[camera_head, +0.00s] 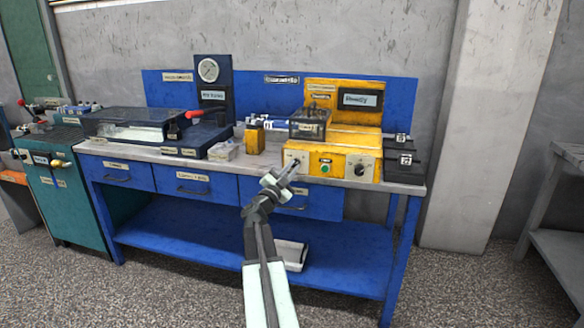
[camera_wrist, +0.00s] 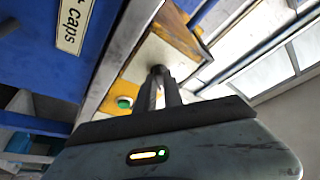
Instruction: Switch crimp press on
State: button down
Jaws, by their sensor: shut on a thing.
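The yellow crimp press (camera_head: 341,166) stands at the right end of the blue workbench. Its front panel has a green button (camera_head: 325,169) in the middle and a dark round knob (camera_head: 360,169) on the right. The display (camera_head: 360,98) above seems to read "Ready".
The bench (camera_head: 160,158) holds a clear-lidded box (camera_head: 130,125), a red-handled device (camera_head: 200,130) and a pressure gauge (camera_head: 208,70). Drawers (camera_head: 195,185) lie below the bench edge.

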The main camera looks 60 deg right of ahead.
jog(key=shift+w+d+r+m, duration=0.1)
jog(key=shift+w+m, duration=0.05)
jog(key=shift+m, duration=0.45)
jog(key=c, duration=1.5)
grip_release()
jog(key=shift+o, duration=0.2)
jog(key=b+v, duration=0.2)
jog(key=v, duration=0.6)
